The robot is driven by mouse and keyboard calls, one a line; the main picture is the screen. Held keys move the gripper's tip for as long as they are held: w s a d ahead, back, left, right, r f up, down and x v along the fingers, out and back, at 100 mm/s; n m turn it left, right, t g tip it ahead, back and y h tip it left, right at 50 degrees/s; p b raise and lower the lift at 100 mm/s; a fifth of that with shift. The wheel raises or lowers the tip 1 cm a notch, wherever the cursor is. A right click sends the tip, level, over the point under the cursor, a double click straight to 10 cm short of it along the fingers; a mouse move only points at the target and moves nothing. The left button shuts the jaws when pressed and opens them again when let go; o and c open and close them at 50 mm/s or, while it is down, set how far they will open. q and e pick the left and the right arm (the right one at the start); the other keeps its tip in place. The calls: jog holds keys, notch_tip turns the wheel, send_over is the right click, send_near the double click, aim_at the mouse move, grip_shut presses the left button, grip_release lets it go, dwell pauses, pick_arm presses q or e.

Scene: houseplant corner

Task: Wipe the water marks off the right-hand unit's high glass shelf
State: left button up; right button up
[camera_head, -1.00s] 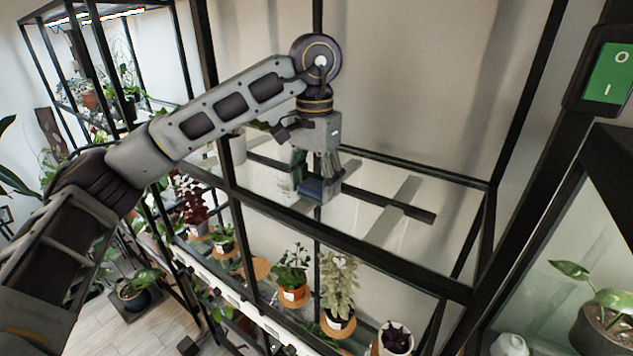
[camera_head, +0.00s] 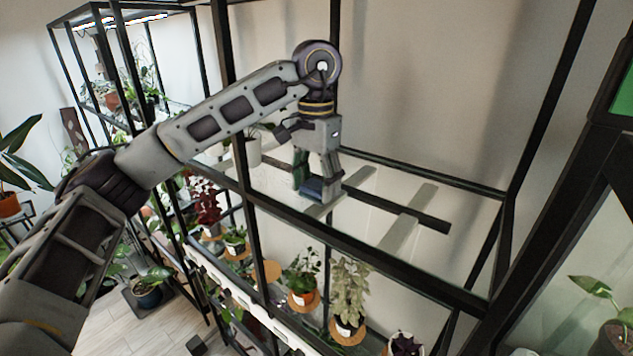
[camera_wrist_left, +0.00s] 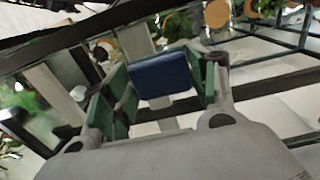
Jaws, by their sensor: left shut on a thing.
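My left gripper (camera_head: 316,180) is over the high glass shelf (camera_head: 372,222) of the black-framed unit. It is shut on a dark blue block-like pad (camera_head: 312,191), which sits low between the fingers, at or just above the glass. The pad also shows in the left wrist view (camera_wrist_left: 160,76) between the green-lined fingers. Whether the pad touches the glass I cannot tell. Pale strips (camera_head: 408,218) run across the shelf; I cannot make out separate water marks. My right gripper is not in view.
Black frame bars (camera_head: 400,265) edge the shelf at front and back. A white pot (camera_head: 247,150) stands left of the gripper behind my arm. Several potted plants (camera_head: 349,295) stand on the level below. The shelf's right part is clear.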

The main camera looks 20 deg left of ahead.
pick_arm(q)
jog(key=shift+a, duration=0.1)
jog(key=shift+w+a+f, duration=0.1)
jog(key=shift+w+a, duration=0.25)
jog(key=shift+a, duration=0.45)
jog(key=shift+w+a+f, duration=0.1)
jog(key=shift+w+a, duration=0.2)
jog(key=shift+a, duration=0.45)
jog(key=shift+a, duration=0.1)
jog(key=shift+a, duration=0.1)
